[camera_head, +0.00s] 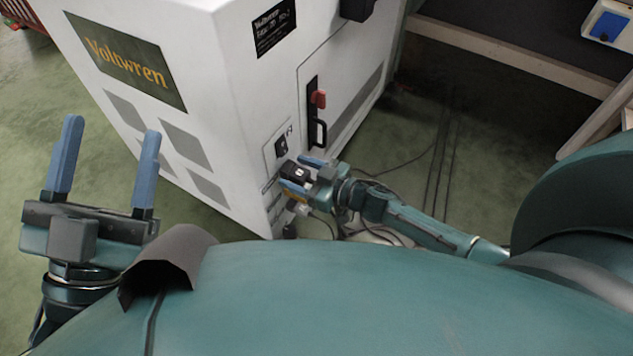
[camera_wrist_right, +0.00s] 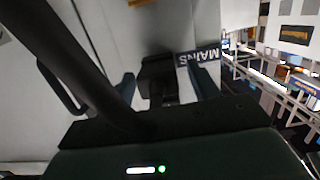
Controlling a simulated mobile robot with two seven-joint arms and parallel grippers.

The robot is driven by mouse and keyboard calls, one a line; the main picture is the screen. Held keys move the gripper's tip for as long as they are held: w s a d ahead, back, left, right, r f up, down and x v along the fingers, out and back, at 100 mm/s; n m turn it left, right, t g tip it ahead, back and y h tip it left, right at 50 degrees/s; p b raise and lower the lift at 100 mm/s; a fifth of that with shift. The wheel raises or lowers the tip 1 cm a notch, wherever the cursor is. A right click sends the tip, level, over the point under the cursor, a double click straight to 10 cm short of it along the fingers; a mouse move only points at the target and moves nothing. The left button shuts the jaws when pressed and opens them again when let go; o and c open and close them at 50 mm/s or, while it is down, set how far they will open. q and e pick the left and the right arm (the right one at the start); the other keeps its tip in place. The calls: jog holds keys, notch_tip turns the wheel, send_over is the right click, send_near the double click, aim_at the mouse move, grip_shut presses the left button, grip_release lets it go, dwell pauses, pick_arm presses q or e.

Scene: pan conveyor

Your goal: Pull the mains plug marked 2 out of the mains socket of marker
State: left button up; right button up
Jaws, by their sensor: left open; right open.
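A black mains plug (camera_head: 294,171) with a small white mark sits low on the white Voltwren cabinet (camera_head: 235,110); the mark is too small to read. My right gripper (camera_head: 293,172) is open, with one blue finger on each side of the plug. In the right wrist view the dark plug (camera_wrist_right: 157,78) lies between the fingers, beside a MAINS label (camera_wrist_right: 198,57). Whether the fingers touch it I cannot tell. The socket behind the plug is hidden. My left gripper (camera_head: 112,130) is open and empty, left of the cabinet.
A black fitting (camera_head: 282,146) is on the panel just above the plug. A red switch (camera_head: 318,98) and black handle (camera_head: 320,133) are higher up. Cables lie on the floor at right. A thick dark bar or cable (camera_wrist_right: 75,65) crosses the right wrist view.

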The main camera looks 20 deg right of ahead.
jog(key=shift+w+a, duration=0.35)
jog(key=shift+w, duration=0.1)
jog(key=c, duration=1)
jog(key=o, duration=1)
